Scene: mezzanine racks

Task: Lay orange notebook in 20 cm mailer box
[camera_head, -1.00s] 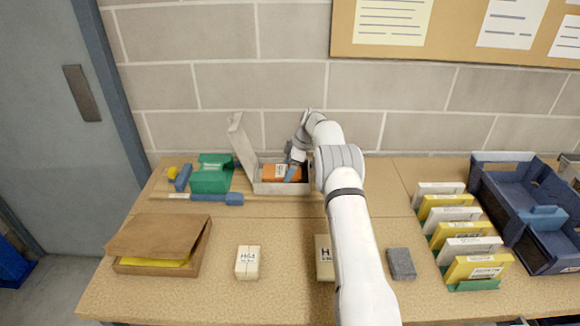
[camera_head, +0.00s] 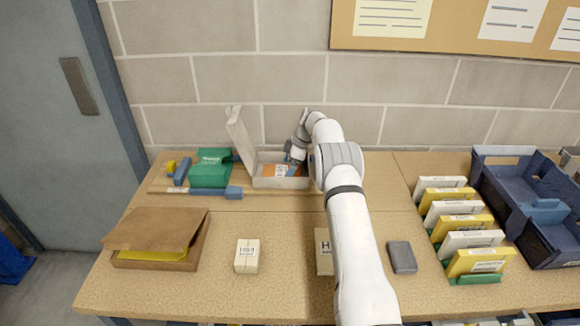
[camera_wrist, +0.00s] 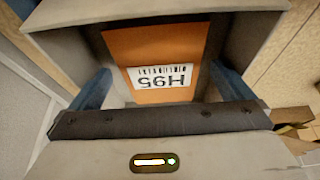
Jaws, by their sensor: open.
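The orange notebook (camera_head: 268,170) lies inside the pale grey mailer box (camera_head: 280,183), whose lid stands open at its left. In the wrist view the notebook (camera_wrist: 155,48) shows a white label reading H95, within the box walls (camera_wrist: 75,10). My gripper (camera_head: 291,167) reaches into the box from the right. In the wrist view its blue fingers (camera_wrist: 160,85) are open, one on each side of the notebook, with a gap on both sides. The notebook's near end is hidden behind the gripper body.
A green box (camera_head: 210,172) and a blue-handled tool (camera_head: 215,192) lie left of the mailer box. A brown box (camera_head: 155,255), labelled cream blocks (camera_head: 247,257) and a grey block (camera_head: 402,257) stand in front. A card rack (camera_head: 470,281) and dark blue tray (camera_head: 520,220) stand right.

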